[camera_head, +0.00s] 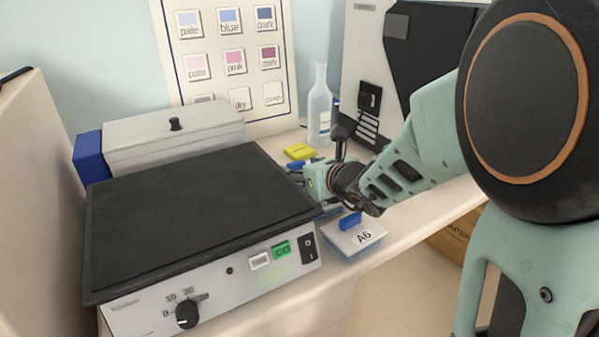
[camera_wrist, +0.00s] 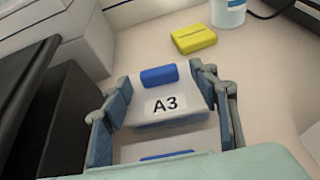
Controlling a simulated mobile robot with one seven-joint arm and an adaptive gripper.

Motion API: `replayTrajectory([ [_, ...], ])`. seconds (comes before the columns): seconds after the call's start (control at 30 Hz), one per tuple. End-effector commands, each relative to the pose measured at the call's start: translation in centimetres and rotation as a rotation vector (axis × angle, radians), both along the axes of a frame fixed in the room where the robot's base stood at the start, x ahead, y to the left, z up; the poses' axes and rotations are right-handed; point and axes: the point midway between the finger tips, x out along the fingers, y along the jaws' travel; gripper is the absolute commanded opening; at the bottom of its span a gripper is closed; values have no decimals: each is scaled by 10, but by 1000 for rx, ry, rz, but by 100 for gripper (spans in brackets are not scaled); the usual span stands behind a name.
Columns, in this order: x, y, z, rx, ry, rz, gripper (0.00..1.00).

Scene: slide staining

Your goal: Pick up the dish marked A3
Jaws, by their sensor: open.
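The dish marked A3 (camera_wrist: 178,91) shows in the wrist view with a white label and a blue knob or tab on its lid. My gripper (camera_wrist: 162,108) is open, with one finger on each side of this dish. I cannot tell whether the fingers touch it. In the head view my gripper (camera_head: 312,178) is low behind the right end of the black-topped device, and the A3 dish is mostly hidden there. Another dish, marked A6 (camera_head: 355,237), sits nearer the front edge of the bench, below my wrist.
The black-topped device (camera_head: 200,210) with a dial stands just left of my gripper. A yellow block (camera_wrist: 194,38) lies beyond the dish. A clear bottle (camera_head: 319,110) stands behind it. A grey lidded box (camera_head: 175,135) is at the back left. The bench edge is close on the right.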

Motion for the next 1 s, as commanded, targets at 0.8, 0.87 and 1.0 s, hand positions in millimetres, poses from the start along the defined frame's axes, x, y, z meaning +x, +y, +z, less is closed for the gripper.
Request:
replayTrajectory([
  [0.8, 0, 0, 1, 1, -3, 0, 4],
  [0.87, 0, 0, 2, 1, -3, 0, 4],
  [1.0, 1, 0, 14, 0, -6, 2, 4],
])
